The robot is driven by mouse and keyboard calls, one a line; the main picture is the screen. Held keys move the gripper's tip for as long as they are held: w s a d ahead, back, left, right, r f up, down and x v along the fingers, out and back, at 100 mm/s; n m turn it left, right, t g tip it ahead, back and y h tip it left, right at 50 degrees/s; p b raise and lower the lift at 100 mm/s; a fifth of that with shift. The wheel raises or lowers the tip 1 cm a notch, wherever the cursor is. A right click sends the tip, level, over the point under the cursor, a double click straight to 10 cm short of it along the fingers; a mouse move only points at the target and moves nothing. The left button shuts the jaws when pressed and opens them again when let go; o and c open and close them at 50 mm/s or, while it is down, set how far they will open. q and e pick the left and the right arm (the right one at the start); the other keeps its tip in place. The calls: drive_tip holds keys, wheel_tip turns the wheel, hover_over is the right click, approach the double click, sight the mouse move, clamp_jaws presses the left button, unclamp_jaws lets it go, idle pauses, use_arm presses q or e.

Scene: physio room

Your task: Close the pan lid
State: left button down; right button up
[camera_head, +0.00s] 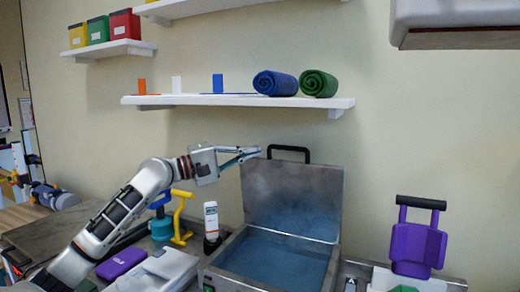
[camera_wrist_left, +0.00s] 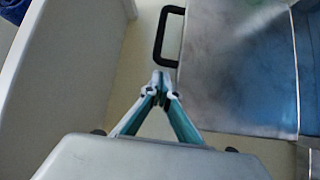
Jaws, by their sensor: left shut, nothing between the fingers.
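The pan (camera_head: 222,276) is a square metal basin holding blue liquid. Its metal lid (camera_head: 292,200) stands open and nearly upright at the back edge, with a black handle (camera_head: 289,148) on top. My left gripper (camera_head: 258,151) is shut and empty near the lid's upper left corner, beside the handle. In the left wrist view the shut fingertips (camera_wrist_left: 160,75) lie just below and left of the lid (camera_wrist_left: 235,65), near the handle (camera_wrist_left: 160,38). I cannot tell whether they touch the lid. My right gripper does not show.
A shelf (camera_head: 230,100) with a blue and a green rolled towel runs above the lid. A white bottle (camera_head: 211,218) and a yellow-handled item (camera_head: 180,220) stand left of the pan. A purple item with a black handle (camera_head: 418,245) stands at right.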

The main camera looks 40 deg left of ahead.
sight(261, 159)
use_arm(q)
drive_tip(key=shift+x, duration=1.4)
drive_tip(key=shift+w, duration=0.15)
drive_tip(key=shift+d, duration=0.1)
